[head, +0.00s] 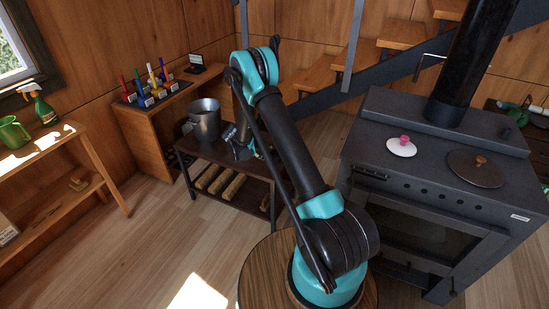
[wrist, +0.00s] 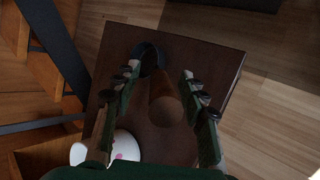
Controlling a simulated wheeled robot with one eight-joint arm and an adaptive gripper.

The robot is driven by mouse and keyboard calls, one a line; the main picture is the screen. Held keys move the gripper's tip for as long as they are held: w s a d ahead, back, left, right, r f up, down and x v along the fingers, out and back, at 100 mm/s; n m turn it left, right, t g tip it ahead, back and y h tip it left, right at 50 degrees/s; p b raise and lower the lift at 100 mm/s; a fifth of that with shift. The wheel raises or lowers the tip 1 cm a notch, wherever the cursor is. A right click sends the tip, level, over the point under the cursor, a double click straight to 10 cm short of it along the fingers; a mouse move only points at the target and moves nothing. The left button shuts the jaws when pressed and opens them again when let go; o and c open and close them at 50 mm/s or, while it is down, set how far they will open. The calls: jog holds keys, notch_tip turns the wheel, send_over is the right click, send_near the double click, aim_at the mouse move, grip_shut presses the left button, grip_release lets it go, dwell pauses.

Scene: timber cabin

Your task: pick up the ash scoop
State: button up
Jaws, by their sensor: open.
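The ash scoop's brown handle (wrist: 166,108) shows in the wrist view, its rounded end toward the camera. Its dark head (wrist: 148,58) is beyond, over the dark low table (wrist: 215,62). My gripper (wrist: 160,72) is open, with one finger on each side of the handle. Gaps show between the fingers and the handle, and I cannot tell of any contact. In the head view my gripper (head: 240,143) is low over the same table (head: 190,146), and I cannot make out the scoop there.
A metal bucket (head: 206,122) stands on the table's left part; logs (head: 228,188) lie on its lower shelf. A white round thing with a pink spot (wrist: 122,148) shows near the left finger. The stove (head: 400,190) stands right. Floor in front (head: 150,225) is clear.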

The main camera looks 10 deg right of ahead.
jog(key=shift+w+d+f, duration=0.1)
jog(key=shift+d+f, duration=0.1)
jog(key=shift+f, duration=0.05)
grip_shut()
jog(key=shift+r, duration=0.1)
